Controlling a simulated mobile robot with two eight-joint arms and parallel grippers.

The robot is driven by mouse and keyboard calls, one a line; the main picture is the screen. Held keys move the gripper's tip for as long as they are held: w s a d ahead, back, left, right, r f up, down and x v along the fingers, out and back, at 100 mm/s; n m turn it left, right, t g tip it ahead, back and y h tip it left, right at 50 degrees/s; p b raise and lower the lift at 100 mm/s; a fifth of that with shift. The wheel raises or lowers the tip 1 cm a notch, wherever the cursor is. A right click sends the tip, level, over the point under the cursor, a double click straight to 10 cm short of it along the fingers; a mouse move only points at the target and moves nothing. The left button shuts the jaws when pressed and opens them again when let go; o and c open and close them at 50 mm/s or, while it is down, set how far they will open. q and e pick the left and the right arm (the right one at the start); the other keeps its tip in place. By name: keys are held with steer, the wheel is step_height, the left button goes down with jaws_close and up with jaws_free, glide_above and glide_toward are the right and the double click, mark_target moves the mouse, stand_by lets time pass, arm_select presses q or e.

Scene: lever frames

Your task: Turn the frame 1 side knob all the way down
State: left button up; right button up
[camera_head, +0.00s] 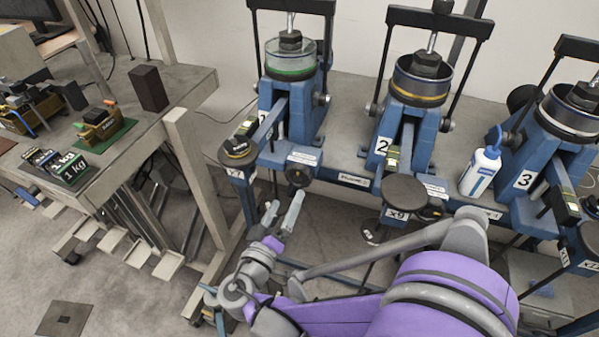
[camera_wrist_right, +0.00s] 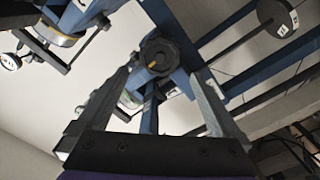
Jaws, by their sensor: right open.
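The leftmost blue lever frame (camera_head: 299,118) stands on the bench in the head view; its number plate is hard to read. A round black side knob (camera_head: 298,175) sticks out at its lower front. My right gripper (camera_head: 281,212) is just below and in front of this knob, with its two grey fingers apart and pointing up toward it. In the right wrist view, the black knob (camera_wrist_right: 160,57) with a small yellow mark lies beyond the open fingers (camera_wrist_right: 160,100), roughly between them. I see no contact. My left gripper is not in view.
Frame 2 (camera_head: 403,128) and frame 3 (camera_head: 540,150) stand to the right. A white bottle (camera_head: 481,171) stands between them. Round black hanging weights (camera_head: 238,150) jut out left of the knob. A side table (camera_head: 185,85) with weights is at left.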

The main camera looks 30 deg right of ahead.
mark_target(298, 178)
steer(key=x, duration=0.9)
steer(key=shift+w+d, duration=0.1)
steer(key=shift+d, duration=0.15)
steer(key=shift+r, duration=0.15)
steer(key=shift+n+b, duration=0.3)
steer(key=shift+n, duration=0.7)
steer(key=shift+w+d+n, duration=0.2)
steer(key=shift+n, duration=0.1)
steer(key=shift+c, duration=0.6)
steer(key=shift+w+d+f, duration=0.1)
steer(key=shift+f, duration=0.1)
steer(key=shift+c, duration=1.2)
jaws_close()
